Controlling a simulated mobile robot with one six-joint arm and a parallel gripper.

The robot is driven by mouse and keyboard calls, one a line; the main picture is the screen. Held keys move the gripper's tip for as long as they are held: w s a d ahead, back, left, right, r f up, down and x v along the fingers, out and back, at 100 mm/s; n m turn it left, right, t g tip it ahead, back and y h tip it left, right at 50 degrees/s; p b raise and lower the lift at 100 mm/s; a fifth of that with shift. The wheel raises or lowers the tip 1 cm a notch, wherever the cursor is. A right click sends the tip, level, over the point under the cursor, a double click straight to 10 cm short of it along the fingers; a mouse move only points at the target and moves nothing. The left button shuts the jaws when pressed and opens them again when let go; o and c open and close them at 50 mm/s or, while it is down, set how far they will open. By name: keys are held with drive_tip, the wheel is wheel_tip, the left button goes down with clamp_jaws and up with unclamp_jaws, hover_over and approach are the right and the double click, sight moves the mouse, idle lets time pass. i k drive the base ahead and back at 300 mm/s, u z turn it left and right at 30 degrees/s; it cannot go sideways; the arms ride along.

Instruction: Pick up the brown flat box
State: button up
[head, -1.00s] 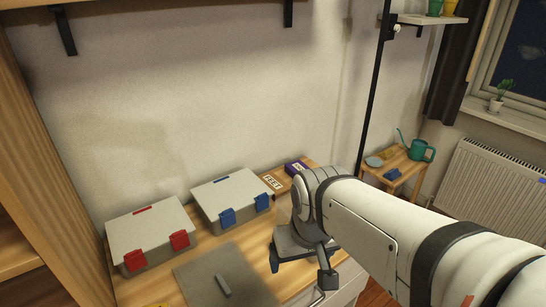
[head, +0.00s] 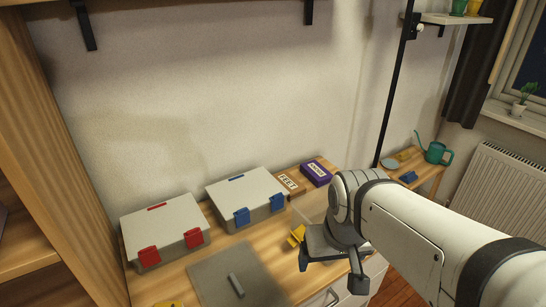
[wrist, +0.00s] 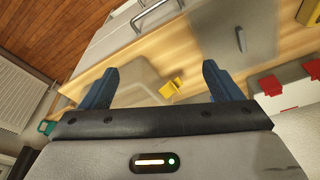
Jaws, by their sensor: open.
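The brown flat box (head: 289,183) with a white lettered label lies on the wooden worktop near the wall in the head view. It is between the blue-latched case and a purple box (head: 316,173). I cannot make it out in the wrist view. My gripper (head: 330,272) is open over the front right of the worktop, nearer to me than the brown box and apart from it. In the wrist view my gripper (wrist: 161,70) shows two blue fingers spread wide with nothing held between them.
Grey cases with red latches (head: 164,232) and blue latches (head: 246,196) stand left of the brown box. A grey mat (head: 215,275) bears a grey bar (head: 236,285). A yellow object (head: 298,236) sits beside my gripper. A side table with a teal watering can (head: 436,153) stands at right.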

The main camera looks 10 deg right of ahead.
sight(296, 189)
drive_tip(key=u, duration=2.55)
drive_tip(key=k, duration=1.5)
drive_tip(key=z, duration=1.65)
drive_tip(key=i, duration=1)
